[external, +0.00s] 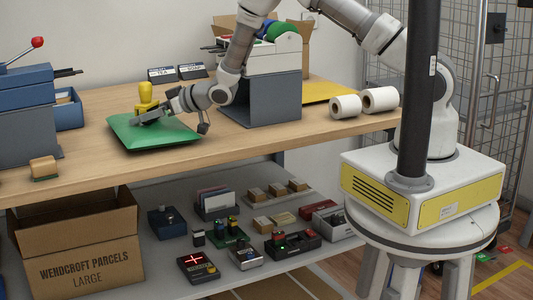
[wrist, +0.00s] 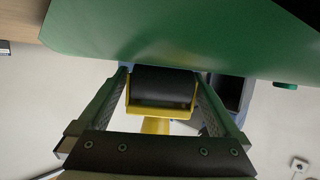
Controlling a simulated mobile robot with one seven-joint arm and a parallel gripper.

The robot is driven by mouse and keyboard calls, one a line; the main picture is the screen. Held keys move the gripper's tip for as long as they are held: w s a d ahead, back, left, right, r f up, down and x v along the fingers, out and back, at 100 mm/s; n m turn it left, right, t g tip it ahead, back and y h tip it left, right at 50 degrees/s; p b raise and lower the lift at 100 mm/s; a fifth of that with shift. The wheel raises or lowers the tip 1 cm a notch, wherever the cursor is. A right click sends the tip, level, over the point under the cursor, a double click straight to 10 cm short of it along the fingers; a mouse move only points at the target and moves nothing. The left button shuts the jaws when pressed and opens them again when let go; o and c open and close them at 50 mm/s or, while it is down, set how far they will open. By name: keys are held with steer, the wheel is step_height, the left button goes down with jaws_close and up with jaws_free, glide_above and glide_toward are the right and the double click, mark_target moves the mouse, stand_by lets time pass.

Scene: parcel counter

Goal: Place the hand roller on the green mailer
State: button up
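The green mailer (external: 158,138) lies flat on the wooden counter, towards its front edge. The hand roller (external: 146,92) stands over it, its yellow handle pointing up. My gripper (external: 141,119) reaches in low from the right over the mailer. In the wrist view the hand roller (wrist: 163,84) shows a dark cylinder in a yellow frame. The fingers of my gripper (wrist: 163,75) are close against both its ends, shut on it. The dark cylinder meets the green mailer (wrist: 170,32) in that view; I cannot tell whether it touches or hovers just above.
A grey machine (external: 262,95) stands right of the mailer, with two paper rolls (external: 345,106) beyond. Blue equipment (external: 25,115) and a wooden-topped block (external: 44,167) are at left. The counter around the mailer is mostly clear.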

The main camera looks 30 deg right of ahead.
steer(key=shift+s+f, duration=0.3)
steer(key=shift+f, duration=0.25)
steer(key=shift+r+p, duration=0.8)
steer(key=shift+p, duration=0.25)
steer(key=b+v, duration=0.1)
steer(key=v, duration=1)
steer(key=shift+d+r, duration=0.2)
steer(key=shift+d, duration=0.05)
steer(key=shift+s, duration=0.1)
